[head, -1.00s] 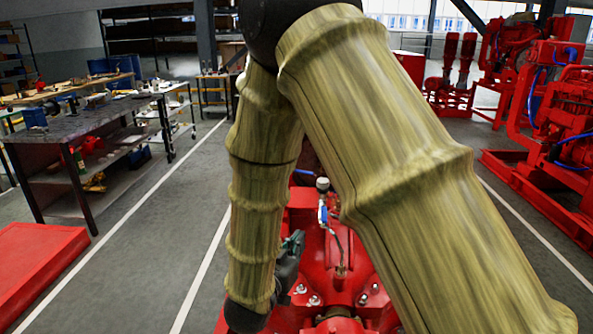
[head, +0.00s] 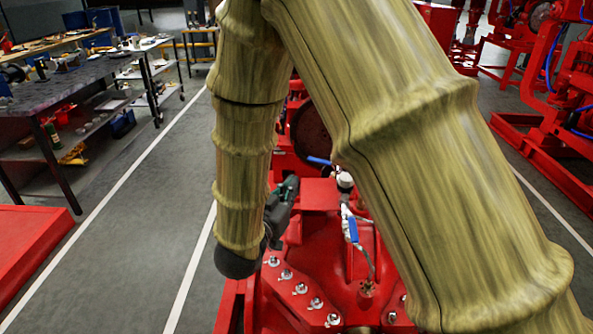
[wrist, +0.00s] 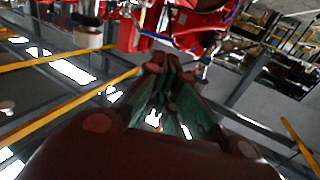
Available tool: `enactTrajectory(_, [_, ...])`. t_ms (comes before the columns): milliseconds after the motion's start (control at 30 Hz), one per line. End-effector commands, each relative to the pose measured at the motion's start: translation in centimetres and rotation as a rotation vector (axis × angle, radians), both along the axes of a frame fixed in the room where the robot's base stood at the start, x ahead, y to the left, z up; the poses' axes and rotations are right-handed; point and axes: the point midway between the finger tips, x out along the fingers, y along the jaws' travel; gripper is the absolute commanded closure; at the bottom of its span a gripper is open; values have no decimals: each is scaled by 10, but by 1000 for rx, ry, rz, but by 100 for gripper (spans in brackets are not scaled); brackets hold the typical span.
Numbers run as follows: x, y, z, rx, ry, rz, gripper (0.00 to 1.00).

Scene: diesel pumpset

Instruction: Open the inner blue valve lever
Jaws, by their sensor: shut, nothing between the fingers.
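A blue valve lever (head: 353,230) sits on a small silver valve on top of the red pumpset (head: 320,195). A second blue lever (head: 319,161) shows farther back, its right end near my arm's edge. I cannot tell for sure which is the inner one. My gripper (head: 291,184) is left of the nearer lever and apart from it, in front of the farther lever in the picture. In the wrist view my gripper (wrist: 165,64) is shut and empty, its fingertips together, with red machinery (wrist: 190,25) beyond.
My arm covers much of the pumpset's right side. A gauge-like fitting (head: 345,180) stands above the nearer valve. Bolts (head: 300,288) line the front flange. Workbenches (head: 60,95) stand at the left, with clear floor between. More red machines (head: 560,90) stand at the right.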

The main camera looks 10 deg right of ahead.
Motion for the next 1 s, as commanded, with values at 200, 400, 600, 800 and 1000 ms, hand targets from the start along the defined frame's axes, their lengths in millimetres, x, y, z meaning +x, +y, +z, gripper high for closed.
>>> enactTrajectory(200, [30, -21, -2, 1, 6, -4, 100])
enactTrajectory(400, [58, -42, -5, 2, 9, -3, 100])
enactTrajectory(600, [83, -62, -5, 0, 8, -2, 100])
enactTrajectory(800, [102, -77, -5, 1, 9, -1, 100])
enactTrajectory(1000, [110, -83, -6, 0, 8, 0, 100])
